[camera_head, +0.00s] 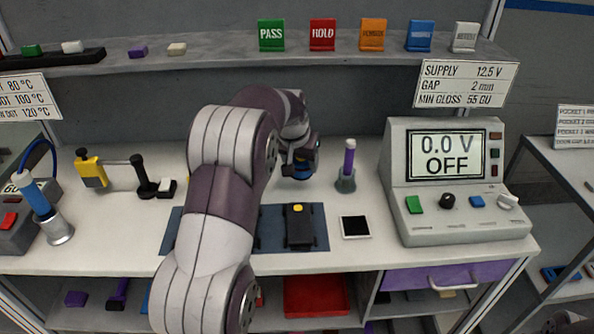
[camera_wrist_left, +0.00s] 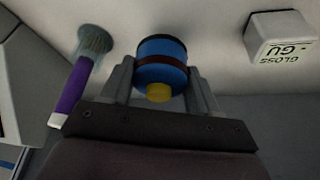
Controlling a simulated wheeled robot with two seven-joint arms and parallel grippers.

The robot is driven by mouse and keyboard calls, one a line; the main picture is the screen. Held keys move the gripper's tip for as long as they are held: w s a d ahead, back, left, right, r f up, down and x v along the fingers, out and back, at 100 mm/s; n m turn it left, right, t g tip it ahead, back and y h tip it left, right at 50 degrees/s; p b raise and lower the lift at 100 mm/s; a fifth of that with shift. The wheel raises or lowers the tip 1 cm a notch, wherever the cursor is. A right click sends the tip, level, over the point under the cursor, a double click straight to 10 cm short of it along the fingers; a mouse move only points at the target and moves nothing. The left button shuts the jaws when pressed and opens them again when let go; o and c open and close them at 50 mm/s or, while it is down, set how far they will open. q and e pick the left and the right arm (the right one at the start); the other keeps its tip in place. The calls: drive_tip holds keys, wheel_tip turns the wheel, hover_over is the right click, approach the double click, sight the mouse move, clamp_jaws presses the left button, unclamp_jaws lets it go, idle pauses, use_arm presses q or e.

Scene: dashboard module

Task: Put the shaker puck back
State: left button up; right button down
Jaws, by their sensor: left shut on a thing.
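The shaker puck (camera_wrist_left: 162,68) is a blue cylinder with a dark band and a yellow knob. In the left wrist view it sits between the two fingers of my left gripper (camera_wrist_left: 160,82), which is shut on it. In the head view my left gripper (camera_head: 301,160) is over the rear of the bench, with some of the blue puck (camera_head: 306,167) showing. The puck is at or close to the white bench top; I cannot tell whether it touches.
A purple-handled tool (camera_head: 348,160) stands in a holder just right of my gripper. A white box marked GLOSS GU (camera_wrist_left: 280,37) is on the other side in the wrist view. The supply unit (camera_head: 450,185) stands at right. A dark mat (camera_head: 317,222) lies in front.

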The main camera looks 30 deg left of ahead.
sight(297, 160)
use_arm(q)
drive_tip(key=shift+w+a+f, duration=0.8)
drive_tip(key=shift+w+a, duration=0.05)
drive_tip(key=shift+a, duration=0.1)
drive_tip(key=f, duration=0.3)
drive_tip(key=shift+s+f, duration=0.2)
drive_tip(key=shift+s, duration=0.1)
drive_tip(key=shift+w+f, duration=0.15)
drive_tip(key=shift+f, duration=0.05)
use_arm(e)
drive_tip(key=shift+w, duration=0.15)
use_arm(q)
drive_tip(key=o, duration=1.5)
drive_tip(key=shift+f, duration=0.1)
drive_tip(key=shift+c, duration=0.2)
